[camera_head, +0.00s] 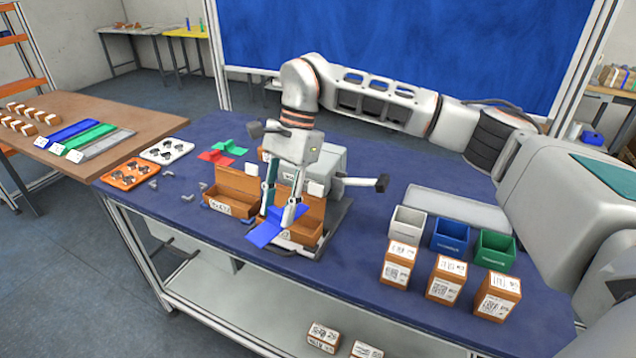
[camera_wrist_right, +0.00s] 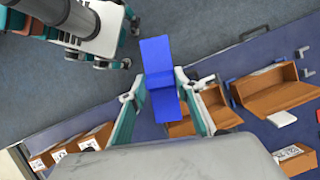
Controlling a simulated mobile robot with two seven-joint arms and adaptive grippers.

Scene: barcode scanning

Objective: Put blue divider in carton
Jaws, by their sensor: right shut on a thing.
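The blue divider (camera_head: 266,233) is a flat piece with a bend, and it also shows in the wrist view (camera_wrist_right: 158,55). My right gripper (camera_head: 277,214) is shut on it, with one finger on each side in the wrist view (camera_wrist_right: 161,84). The divider is at the front left of an open cardboard carton (camera_head: 305,232), overlapping its edge in the head view. In the wrist view this carton (camera_wrist_right: 215,108) lies just right of the divider. I cannot tell whether they touch. White and teal parts that look like my left gripper (camera_wrist_right: 105,35) show at the wrist view's upper left.
A second open carton (camera_head: 232,203) stands left of the first. Red (camera_head: 215,157) and green (camera_head: 231,147) pieces lie behind it. White, blue (camera_head: 450,236) and green bins and several labelled boxes (camera_head: 446,279) stand to the right. The table's front edge is close to the divider.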

